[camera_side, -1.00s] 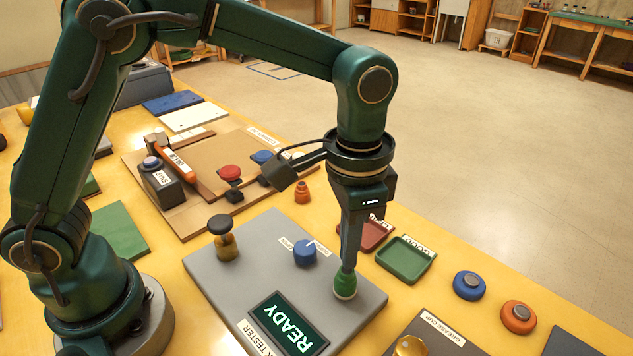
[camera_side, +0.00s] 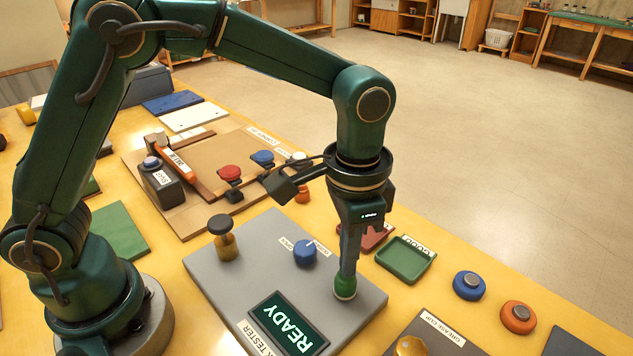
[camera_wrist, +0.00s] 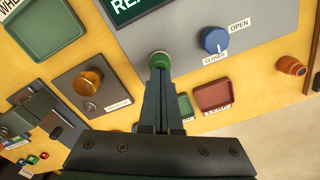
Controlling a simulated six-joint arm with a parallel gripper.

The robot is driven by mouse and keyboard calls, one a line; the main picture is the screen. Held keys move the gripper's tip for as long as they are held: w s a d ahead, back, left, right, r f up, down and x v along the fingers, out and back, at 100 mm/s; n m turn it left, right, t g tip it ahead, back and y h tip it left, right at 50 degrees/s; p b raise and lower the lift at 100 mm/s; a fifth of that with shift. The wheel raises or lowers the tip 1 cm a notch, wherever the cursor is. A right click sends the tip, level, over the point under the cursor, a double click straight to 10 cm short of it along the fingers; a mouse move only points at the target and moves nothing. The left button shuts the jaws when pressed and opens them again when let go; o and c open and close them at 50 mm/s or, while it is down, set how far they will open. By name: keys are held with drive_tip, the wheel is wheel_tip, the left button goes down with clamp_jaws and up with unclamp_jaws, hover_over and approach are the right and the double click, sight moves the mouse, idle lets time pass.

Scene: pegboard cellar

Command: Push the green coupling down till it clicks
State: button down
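The green coupling (camera_side: 345,288) stands upright on the grey tester plate (camera_side: 215,277), to the right of the plate's screen (camera_side: 288,322), which reads READY. My gripper (camera_side: 347,270) points down directly over it, its fingers together and their tips touching the coupling's top. In the wrist view the fingertips (camera_wrist: 160,72) cover part of the coupling (camera_wrist: 159,59), and its rounded green edge shows past them. I cannot see how far the coupling sits down in its base.
A blue knob (camera_side: 304,253) and a brass plunger with a dark top (camera_side: 224,238) stand on the same plate. A green tray (camera_side: 405,262) and a red tray lie behind my gripper. Blue (camera_side: 469,285) and orange (camera_side: 518,317) round pieces sit to the right.

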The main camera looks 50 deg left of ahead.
drive_tip(key=shift+f, duration=0.2)
idle(0.4)
drive_tip(key=shift+r, duration=2.6)
